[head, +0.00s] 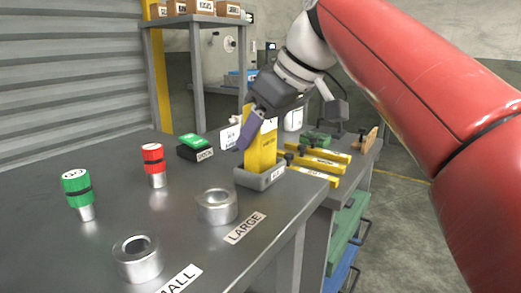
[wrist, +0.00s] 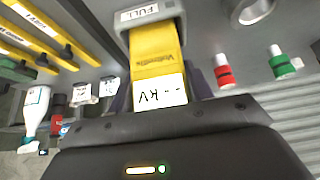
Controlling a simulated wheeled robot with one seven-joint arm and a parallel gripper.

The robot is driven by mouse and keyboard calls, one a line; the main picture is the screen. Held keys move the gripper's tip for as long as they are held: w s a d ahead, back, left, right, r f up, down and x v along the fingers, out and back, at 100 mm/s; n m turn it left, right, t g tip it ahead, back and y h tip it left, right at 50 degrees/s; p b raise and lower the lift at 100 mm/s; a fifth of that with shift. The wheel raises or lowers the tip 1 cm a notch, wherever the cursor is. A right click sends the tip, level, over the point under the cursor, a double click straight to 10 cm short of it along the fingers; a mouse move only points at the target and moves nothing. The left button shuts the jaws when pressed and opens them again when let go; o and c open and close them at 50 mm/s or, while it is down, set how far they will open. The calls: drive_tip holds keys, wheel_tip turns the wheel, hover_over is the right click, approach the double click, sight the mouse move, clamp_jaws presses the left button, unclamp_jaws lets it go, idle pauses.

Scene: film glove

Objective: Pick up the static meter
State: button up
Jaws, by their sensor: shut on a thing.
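The static meter (head: 264,152) is a yellow upright slab with its lower end in a grey cradle (head: 262,180) on the metal bench. In the wrist view the meter (wrist: 156,58) shows a white display reading "-- kV", and its far end goes into the grey cradle (wrist: 150,14) labelled "FULL". My gripper (head: 258,128) comes down from above and is shut on the meter's upper part. In the wrist view its dark fingers lie on either side of the meter, near the display. The meter's lower end is hidden inside the cradle.
Left of the cradle stand a green-topped gauge (head: 77,190), a red-topped gauge (head: 154,162), a green-and-black box (head: 195,147) and two metal rings, the nearer ring (head: 137,259) in front. Yellow bars (head: 312,166) lie close on the right. A shelf (head: 195,20) stands behind.

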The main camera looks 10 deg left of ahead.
drive_tip(key=shift+r, duration=0.1)
wheel_tip(320, 180, up, 8)
drive_tip(key=p, duration=0.3)
drive_tip(key=shift+w+a, duration=0.1)
drive_tip(key=shift+a, duration=0.05)
drive_tip(key=shift+r, duration=0.85)
